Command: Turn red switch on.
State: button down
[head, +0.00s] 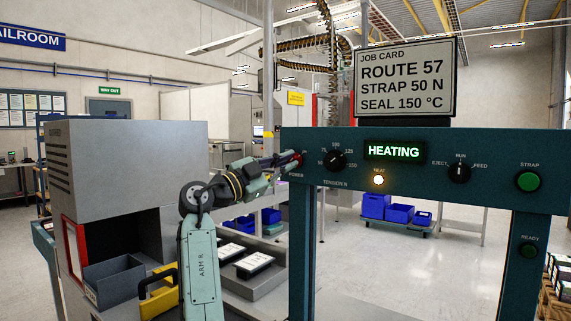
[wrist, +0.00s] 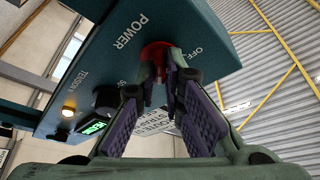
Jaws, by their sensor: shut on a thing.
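The red switch (head: 297,158) sits at the left end of the teal control panel (head: 400,190), above the label POWER. In the wrist view the red switch (wrist: 157,52) shows between my fingertips, with OFF lettering beside it. My gripper (head: 284,160) reaches it from the left and is shut on it. In the wrist view my gripper (wrist: 163,72) has both fingertips at the switch and partly hides it. The display (head: 394,151) reads HEATING and the heat lamp (head: 378,180) glows.
The panel also holds a tension dial (head: 336,160), a black selector knob (head: 459,172) and a green STRAP button (head: 528,181). A job card (head: 405,80) stands on top.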

jog(key=c, duration=1.7)
grip_release()
jog(key=v, duration=1.2)
jog(key=shift+f, duration=0.1)
